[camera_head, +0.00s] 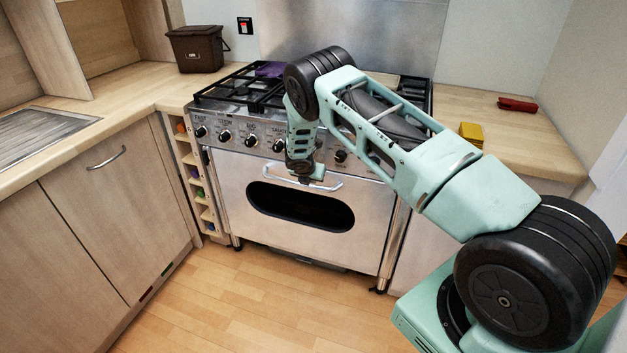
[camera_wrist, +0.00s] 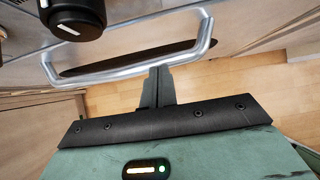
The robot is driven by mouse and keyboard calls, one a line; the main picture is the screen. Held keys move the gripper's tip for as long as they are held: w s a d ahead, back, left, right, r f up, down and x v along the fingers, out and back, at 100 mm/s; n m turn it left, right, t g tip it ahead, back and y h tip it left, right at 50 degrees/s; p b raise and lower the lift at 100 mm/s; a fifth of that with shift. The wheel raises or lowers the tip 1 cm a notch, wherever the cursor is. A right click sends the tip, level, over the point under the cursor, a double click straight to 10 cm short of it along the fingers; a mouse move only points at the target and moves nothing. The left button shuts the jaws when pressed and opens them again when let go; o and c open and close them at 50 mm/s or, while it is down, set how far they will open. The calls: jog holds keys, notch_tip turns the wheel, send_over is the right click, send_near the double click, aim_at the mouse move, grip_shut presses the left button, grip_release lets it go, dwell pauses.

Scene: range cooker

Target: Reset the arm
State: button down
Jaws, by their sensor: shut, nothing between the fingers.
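My gripper (camera_wrist: 160,84) shows in the wrist view with its fingers together and nothing between them. Its fingertips are close to the oven door's silver bar handle (camera_wrist: 130,67); I cannot tell whether they touch it. In the head view, the end of my arm hangs down in front of the range cooker, at the door handle (camera_head: 290,183). The arm hides part of the control panel and the hob. The oven door (camera_head: 230,175) looks shut, with a dark oval window (camera_head: 300,207). A black knob (camera_wrist: 75,15) is close to the wrist camera at the upper left.
The cooker's knobs (camera_head: 250,139) stick out along the panel above the door. A dark bin (camera_head: 196,48) stands on the left counter. A yellow block (camera_head: 471,134) and a red item (camera_head: 517,104) lie on the right counter. The wooden floor (camera_head: 220,290) before the cooker is clear.

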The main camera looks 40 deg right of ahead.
jog(key=s+a+r+m+y+p, duration=0.1)
jog(key=s+a+r+m+p, duration=0.15)
jog(key=a+r, duration=0.6)
jog(key=s+a+r+m+y+p, duration=0.1)
jog(key=s+a+r+m, duration=0.3)
jog(key=a+r, duration=0.4)
jog(key=s+a+r+m+g+y, duration=0.2)
jog(key=s+a+r+m, duration=0.2)
jog(key=s+a+r, duration=0.65)
jog(key=s+a+r+m, duration=0.2)
jog(key=s, duration=0.8)
jog(key=s+a+r+m+g+y, duration=0.1)
jog(key=s+a+r+m, duration=0.1)
jog(key=s, duration=0.8)
jog(key=s+a+r+m+g+y, duration=0.1)
jog(key=s+a+r+m, duration=0.2)
jog(key=s, duration=0.8)
jog(key=shift+a+r, duration=0.35)
jog(key=shift+s, duration=0.1)
